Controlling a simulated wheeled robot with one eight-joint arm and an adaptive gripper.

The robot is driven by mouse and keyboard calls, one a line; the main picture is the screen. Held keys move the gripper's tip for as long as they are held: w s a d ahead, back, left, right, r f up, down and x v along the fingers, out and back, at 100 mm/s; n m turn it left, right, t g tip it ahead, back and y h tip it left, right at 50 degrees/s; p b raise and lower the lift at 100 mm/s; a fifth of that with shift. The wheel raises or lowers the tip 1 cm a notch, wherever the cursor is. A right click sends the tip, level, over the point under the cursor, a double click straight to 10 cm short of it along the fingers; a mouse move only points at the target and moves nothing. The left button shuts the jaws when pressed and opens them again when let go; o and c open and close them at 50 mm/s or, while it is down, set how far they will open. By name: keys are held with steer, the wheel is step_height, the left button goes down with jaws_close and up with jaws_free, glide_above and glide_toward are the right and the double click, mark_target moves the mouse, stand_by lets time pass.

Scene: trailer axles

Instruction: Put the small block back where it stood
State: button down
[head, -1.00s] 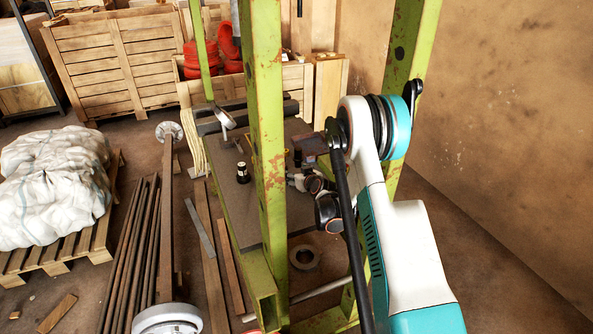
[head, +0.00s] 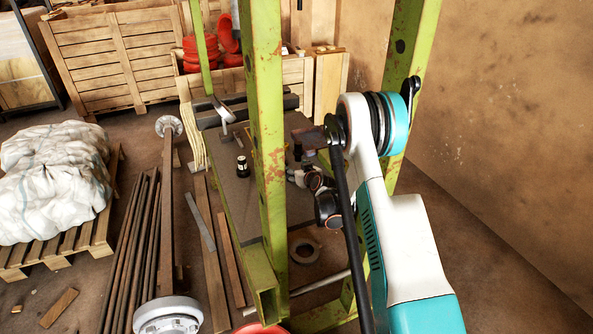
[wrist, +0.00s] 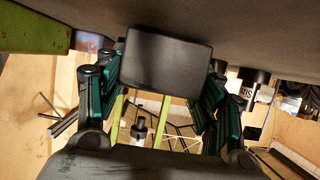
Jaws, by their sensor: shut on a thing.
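The small block (wrist: 170,62) is dark grey to black, with rounded corners, at the upper middle of the wrist view. My gripper (wrist: 165,88) has its dark, green-sided fingers on both sides of the block and is shut on it. A wide grey-brown surface fills the top of the wrist view, close to the block; whether they touch I cannot tell. In the head view the green post hides my fingers and the block. The grey bench top (head: 236,196) shows left of that post. The spot where the block stood cannot be made out.
A green post (head: 264,130) stands in front of the bench. A dark bottle (head: 242,166) stands on the bench; a labelled bottle (wrist: 252,88) shows in the wrist view. A brown object (head: 308,139) is near my arm. Long bars (head: 128,250) lie on the left floor.

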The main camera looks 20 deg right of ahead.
steer(key=shift+f, duration=0.15)
steer(key=shift+c, duration=1.8)
jaws_free()
steer(key=shift+s, duration=0.1)
steer(key=v, duration=0.7)
steer(key=shift+s, duration=0.15)
